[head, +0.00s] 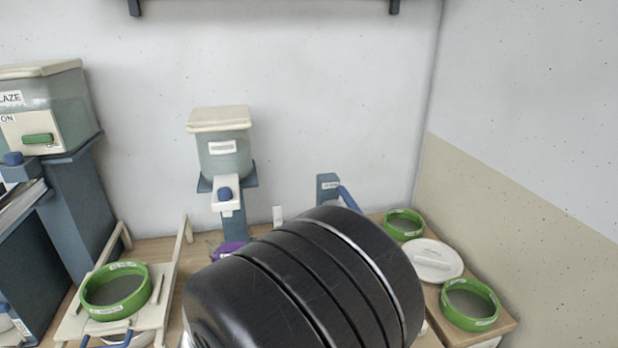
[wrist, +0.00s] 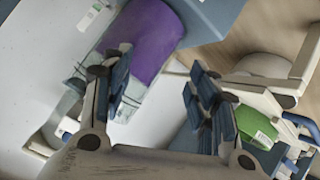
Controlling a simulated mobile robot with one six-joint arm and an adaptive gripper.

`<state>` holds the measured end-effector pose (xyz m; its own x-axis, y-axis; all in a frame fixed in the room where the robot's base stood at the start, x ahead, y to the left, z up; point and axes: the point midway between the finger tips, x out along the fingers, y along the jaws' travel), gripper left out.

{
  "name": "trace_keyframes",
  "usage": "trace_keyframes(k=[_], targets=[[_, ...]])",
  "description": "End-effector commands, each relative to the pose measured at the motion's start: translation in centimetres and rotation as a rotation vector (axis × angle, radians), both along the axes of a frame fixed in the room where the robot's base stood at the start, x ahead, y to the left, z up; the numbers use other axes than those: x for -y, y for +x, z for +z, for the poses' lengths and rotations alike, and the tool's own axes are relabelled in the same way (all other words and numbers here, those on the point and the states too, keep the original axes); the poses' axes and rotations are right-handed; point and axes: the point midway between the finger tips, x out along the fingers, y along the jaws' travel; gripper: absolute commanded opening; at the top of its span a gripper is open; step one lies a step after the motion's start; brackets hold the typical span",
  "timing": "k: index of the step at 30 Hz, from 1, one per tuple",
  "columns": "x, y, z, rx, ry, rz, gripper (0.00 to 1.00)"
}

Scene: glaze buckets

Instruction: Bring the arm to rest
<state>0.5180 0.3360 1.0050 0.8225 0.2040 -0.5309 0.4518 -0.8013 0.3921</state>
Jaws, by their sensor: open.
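My arm (head: 300,285), with black rounded links, fills the lower middle of the head view. It hides part of the bench behind it, and my gripper is not visible in that view. In the wrist view my gripper (wrist: 160,95) shows its two blue-padded fingers spread apart, with nothing between them. A purple object (wrist: 150,40) lies beyond the left finger. A green object (wrist: 255,122) is beyond the right finger.
A dispenser (head: 222,150) stands at the back middle and a larger glaze container (head: 60,110) at left. Green-rimmed sieves (head: 116,292) sit at left and right (head: 470,303). A white lid (head: 432,260) lies at right. The space above the bench is open.

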Motion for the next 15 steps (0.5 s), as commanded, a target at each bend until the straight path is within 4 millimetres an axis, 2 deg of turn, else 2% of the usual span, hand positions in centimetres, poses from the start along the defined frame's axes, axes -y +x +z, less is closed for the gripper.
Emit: trace_keyframes(k=[1,3,8,12,15], targets=[[1.7,0.3,2.7,-0.031,0.067,-0.005,0.54],[3.6,-0.2,5.2,-0.089,0.141,-0.001,0.54],[9.3,-3.2,10.0,-0.221,0.257,-0.018,0.54],[15.4,-7.7,12.5,-0.335,0.3,-0.079,0.54],[20.0,-11.9,13.4,-0.415,0.305,-0.157,0.54]])
